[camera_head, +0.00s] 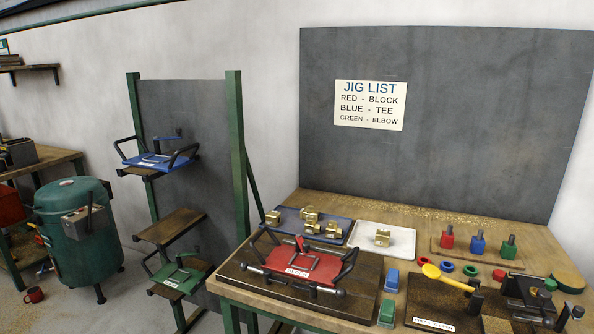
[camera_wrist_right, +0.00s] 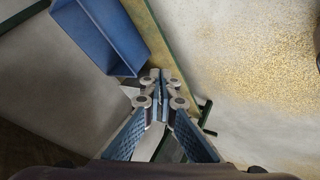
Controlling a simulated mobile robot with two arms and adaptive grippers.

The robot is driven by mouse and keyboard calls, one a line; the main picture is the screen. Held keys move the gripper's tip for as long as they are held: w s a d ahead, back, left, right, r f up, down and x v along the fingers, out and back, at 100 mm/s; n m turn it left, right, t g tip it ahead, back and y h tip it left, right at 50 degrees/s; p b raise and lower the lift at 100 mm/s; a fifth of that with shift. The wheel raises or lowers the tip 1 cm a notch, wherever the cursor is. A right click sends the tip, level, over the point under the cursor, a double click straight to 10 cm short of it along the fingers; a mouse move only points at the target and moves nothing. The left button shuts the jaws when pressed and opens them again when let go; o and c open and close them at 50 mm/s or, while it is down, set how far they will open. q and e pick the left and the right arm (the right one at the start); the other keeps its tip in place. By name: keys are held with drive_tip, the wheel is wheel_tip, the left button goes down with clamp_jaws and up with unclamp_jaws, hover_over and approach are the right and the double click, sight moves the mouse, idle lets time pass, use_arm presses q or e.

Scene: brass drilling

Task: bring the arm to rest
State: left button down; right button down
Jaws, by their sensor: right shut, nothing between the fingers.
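My right gripper (camera_wrist_right: 160,78) shows in the right wrist view with its two fingers together at the tips and nothing between them. Below the tips, a pale floor or surface and a dark bar show, partly hidden by the fingers. Neither of my arms shows in the head view, and my left gripper is in no view.
The workbench holds a red jig (camera_head: 305,265), a blue tray (camera_head: 290,219) of brass parts, and a white tray (camera_head: 362,239). A rack bears a blue jig (camera_head: 160,160) and a green jig (camera_head: 180,276). A blue bin (camera_wrist_right: 105,35) is near my right fingers.

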drive_tip(key=s+a+f+m+g, duration=0.2)
drive_tip(key=s+a+f, duration=0.2)
drive_tip(key=s, duration=0.4)
drive_tip(key=s+a+f+m+g, duration=0.2)
drive_tip(key=s+a+f, duration=0.3)
drive_tip(key=s, duration=0.4)
drive_tip(key=s+a+f+m+g, duration=0.2)
drive_tip(key=s+a+f+g, duration=0.1)
drive_tip(key=s, duration=0.5)
drive_tip(key=shift+s+a+f, duration=0.3)
drive_tip(key=shift+a+f, duration=0.6)
